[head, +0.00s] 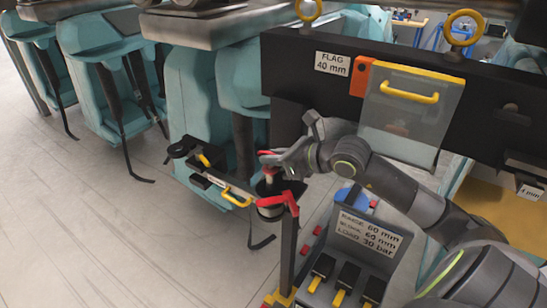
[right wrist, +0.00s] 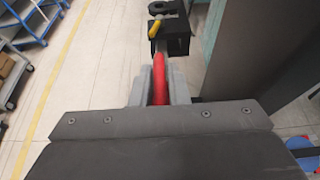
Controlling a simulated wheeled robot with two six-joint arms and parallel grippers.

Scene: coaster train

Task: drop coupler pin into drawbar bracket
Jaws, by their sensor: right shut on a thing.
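My right gripper (head: 275,163) is shut on the coupler pin (head: 268,156), which has a red handle. In the right wrist view, the red handle (right wrist: 160,85) sits between the two grey fingers, and a short grey shaft shows beyond it. A black drawbar bracket (head: 210,165) with a yellow lever sticks out left of the gripper in the head view. In the right wrist view, a black bracket (right wrist: 171,40) with a ring and a yellow lever lies just past the fingertips. Whether the pin touches it I cannot tell. My left gripper is not in view.
A post with a red fork top (head: 285,203) stands just below the gripper. A control box (head: 365,235) with yellow levers stands at lower right. A black beam (head: 290,65) with a clear yellow-handled cover (head: 412,112) is behind my arm. Teal seats line the left; the floor there is clear.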

